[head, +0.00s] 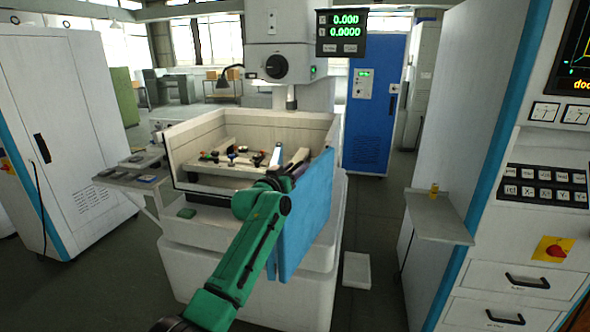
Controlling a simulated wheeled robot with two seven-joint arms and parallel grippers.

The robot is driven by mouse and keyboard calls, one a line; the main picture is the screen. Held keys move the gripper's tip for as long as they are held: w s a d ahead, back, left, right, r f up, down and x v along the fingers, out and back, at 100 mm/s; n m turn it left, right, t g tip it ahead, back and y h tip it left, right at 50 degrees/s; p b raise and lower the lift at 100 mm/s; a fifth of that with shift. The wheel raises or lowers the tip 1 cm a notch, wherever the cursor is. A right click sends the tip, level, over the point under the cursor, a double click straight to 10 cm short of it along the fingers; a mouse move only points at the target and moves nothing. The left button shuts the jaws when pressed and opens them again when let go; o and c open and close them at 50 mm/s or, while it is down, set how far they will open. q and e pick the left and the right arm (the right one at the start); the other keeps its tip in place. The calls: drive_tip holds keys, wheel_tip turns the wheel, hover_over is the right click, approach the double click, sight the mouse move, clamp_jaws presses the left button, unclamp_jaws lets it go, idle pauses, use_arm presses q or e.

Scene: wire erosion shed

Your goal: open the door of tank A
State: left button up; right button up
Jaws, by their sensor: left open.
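The tank (195,141) is a cream, box-shaped tub on the white machine in the middle of the head view. Its blue door (310,215) stands swung out from the front right corner, angled towards me, and the tank's front is open. The green left arm hides part of the door's near edge and the front of the machine. I cannot tell whether the fingers touch the door. No label on the tank is readable. My right gripper is out of view.
Small fixtures and parts (235,154) lie inside the tank. A side table (130,178) stands at its left. A white cabinet (70,120) is far left. A control console (530,190) and a small shelf (437,215) are at the right. Floor between machine and shelf is mostly clear.

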use_arm(q)
drive_tip(key=shift+s+a+f, duration=0.1)
drive_tip(key=shift+f, duration=0.05)
drive_tip(key=shift+s+a+f, duration=0.1)
drive_tip(key=shift+s+a, duration=0.05)
drive_tip(key=shift+s, duration=0.35)
drive_tip(key=b+v, duration=0.4)
drive_tip(key=v, duration=0.9)
drive_tip(key=shift+r, duration=0.25)
drive_tip(key=shift+a, duration=0.1)
